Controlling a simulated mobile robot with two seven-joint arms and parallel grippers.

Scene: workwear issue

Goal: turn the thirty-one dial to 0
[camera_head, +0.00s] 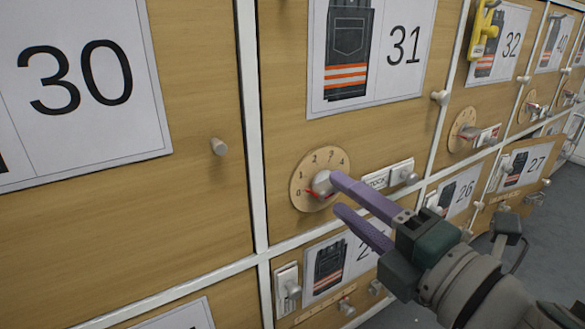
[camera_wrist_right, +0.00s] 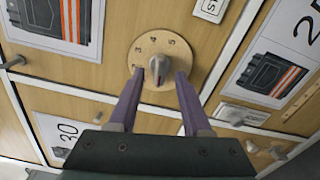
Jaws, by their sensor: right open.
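The thirty-one dial (camera_head: 299,180) is a round wooden disc with numerals on the door under the 31 card (camera_head: 398,94). Its grey knob (camera_head: 321,184) stands at the middle. A red mark shows at the knob's lower left, close to the 0. My right gripper (camera_head: 338,194) is open at the dial, its two purple fingers coming from the lower right. In the wrist view the dial (camera_wrist_right: 140,48) lies ahead, and the knob (camera_wrist_right: 158,70) sits between the spread fingertips (camera_wrist_right: 160,74), with small gaps visible. My left gripper is not in view.
A white STOCK label and switch (camera_head: 402,173) sit right of the dial. The 30 door's peg (camera_head: 218,147) is to the left. Below is a door with a vest card (camera_head: 328,269) and a latch (camera_head: 288,291). Another dial (camera_head: 462,130) is on the 32 door.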

